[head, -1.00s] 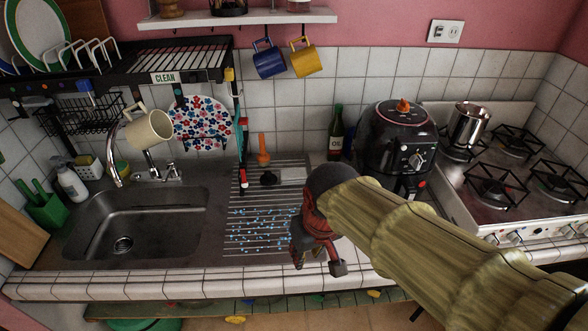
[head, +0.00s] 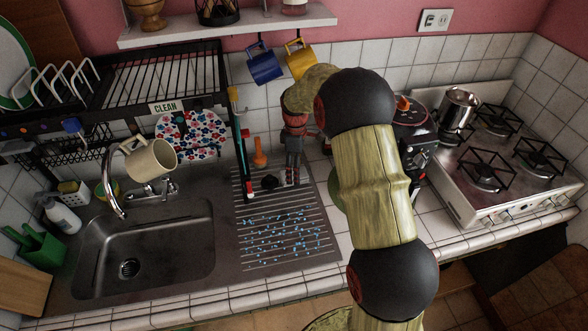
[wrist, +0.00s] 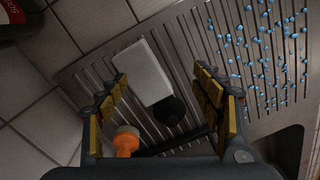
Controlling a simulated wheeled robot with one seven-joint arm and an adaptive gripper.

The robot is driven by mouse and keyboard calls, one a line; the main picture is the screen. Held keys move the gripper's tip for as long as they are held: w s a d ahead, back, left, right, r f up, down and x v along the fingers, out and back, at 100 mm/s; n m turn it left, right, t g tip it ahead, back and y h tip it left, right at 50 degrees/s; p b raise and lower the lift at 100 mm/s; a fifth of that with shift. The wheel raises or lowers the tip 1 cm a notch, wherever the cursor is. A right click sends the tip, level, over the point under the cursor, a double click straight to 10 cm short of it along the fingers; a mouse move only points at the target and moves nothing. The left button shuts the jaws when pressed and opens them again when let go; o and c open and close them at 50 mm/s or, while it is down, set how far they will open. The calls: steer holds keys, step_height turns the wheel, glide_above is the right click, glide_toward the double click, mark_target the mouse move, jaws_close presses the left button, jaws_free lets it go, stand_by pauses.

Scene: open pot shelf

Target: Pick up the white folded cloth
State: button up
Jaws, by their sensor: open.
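The white folded cloth (wrist: 143,70) lies flat on the ridged metal drainboard, seen in the wrist view as a pale rectangle. In the head view my gripper hides it. My gripper (head: 291,179) points down over the back of the drainboard. In the wrist view my gripper (wrist: 163,80) is open and empty, its yellow-padded fingers on either side of the cloth. Much of the cloth shows beyond the fingertips. I cannot tell how high above it the fingers are.
A black round object (wrist: 168,110) sits against the cloth's near end, with an orange-topped item (wrist: 126,141) close to the left finger. Blue droplets (head: 278,232) cover the drainboard's front. The sink (head: 145,248) is left; the air fryer (head: 413,118) and stove (head: 500,160) are right.

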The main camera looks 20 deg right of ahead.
mark_target(304, 175)
steer(key=w+n, duration=0.1)
steer(key=w+r+n, duration=0.2)
steer(key=shift+w+d+r+t, duration=0.2)
steer(key=shift+d+t, duration=0.1)
steer(key=shift+d, duration=0.1)
steer(key=shift+s+n, duration=0.15)
steer(key=shift+n, duration=1.05)
steer(key=shift+s+a+f+b, duration=0.15)
steer(key=shift+f+b, duration=0.3)
steer(key=shift+f, duration=1.5)
steer(key=shift+s+f+b, duration=0.15)
steer(key=shift+f+b, duration=0.25)
steer(key=shift+f, duration=1.55)
steer(key=shift+c, duration=0.2)
steer(key=c, duration=1.1)
steer(key=shift+r, duration=0.1)
